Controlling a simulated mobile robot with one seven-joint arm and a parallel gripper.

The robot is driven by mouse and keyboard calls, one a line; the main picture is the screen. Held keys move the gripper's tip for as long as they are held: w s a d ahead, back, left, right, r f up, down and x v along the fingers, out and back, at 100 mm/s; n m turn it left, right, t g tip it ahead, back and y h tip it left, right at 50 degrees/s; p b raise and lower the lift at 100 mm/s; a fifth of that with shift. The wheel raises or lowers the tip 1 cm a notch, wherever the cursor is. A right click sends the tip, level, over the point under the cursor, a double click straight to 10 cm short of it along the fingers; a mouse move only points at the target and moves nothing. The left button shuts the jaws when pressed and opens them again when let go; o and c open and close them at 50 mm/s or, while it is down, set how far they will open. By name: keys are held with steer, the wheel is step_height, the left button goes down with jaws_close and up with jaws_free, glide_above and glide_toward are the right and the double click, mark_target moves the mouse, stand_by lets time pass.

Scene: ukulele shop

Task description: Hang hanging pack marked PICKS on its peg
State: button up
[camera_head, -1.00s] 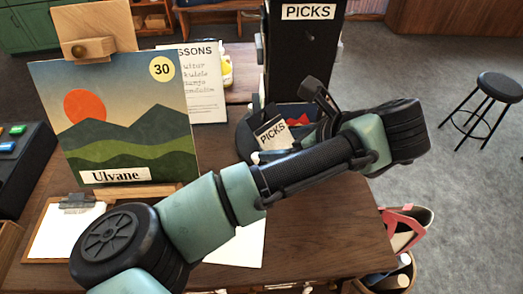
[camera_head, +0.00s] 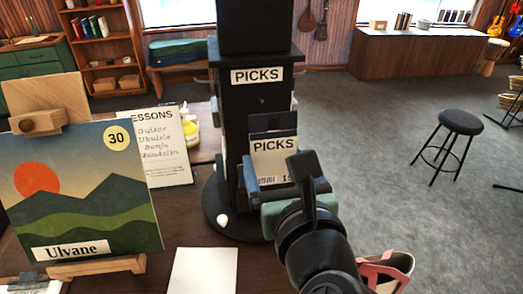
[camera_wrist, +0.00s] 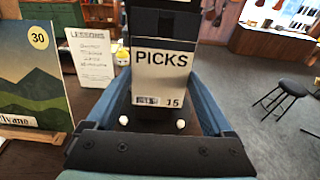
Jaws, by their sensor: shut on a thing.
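The hanging pack marked PICKS (camera_head: 273,158) is upright, with a dark top strip and a pale face. It also shows face-on in the wrist view (camera_wrist: 161,78). My gripper (camera_head: 283,190) is shut on its lower part, with a blue finger on each side in the wrist view (camera_wrist: 163,100). The black display stand (camera_head: 226,120) rises behind the pack, with a PICKS label (camera_head: 257,75) above it. The pack is in front of the stand's face, below that label. I cannot make out its peg or tell whether the pack touches it.
A picture book marked Ulvane (camera_head: 85,190) stands on an easel at left. A LESSONS sign (camera_head: 158,150) stands between it and the stand. White paper (camera_head: 203,271) lies on the table. A black stool (camera_head: 459,123) stands on open floor at right.

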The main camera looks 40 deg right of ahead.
steer(key=shift+b+x, duration=0.95)
steer(key=shift+x, duration=0.05)
steer(key=shift+w+d+r+p, duration=0.1)
steer(key=shift+w+d+p, duration=0.15)
steer(key=shift+w+p, duration=0.15)
steer(key=p+x, duration=0.1)
steer(key=x, duration=0.6)
steer(key=shift+w, duration=0.3)
steer(key=shift+d, duration=0.1)
steer(key=o, duration=1.2)
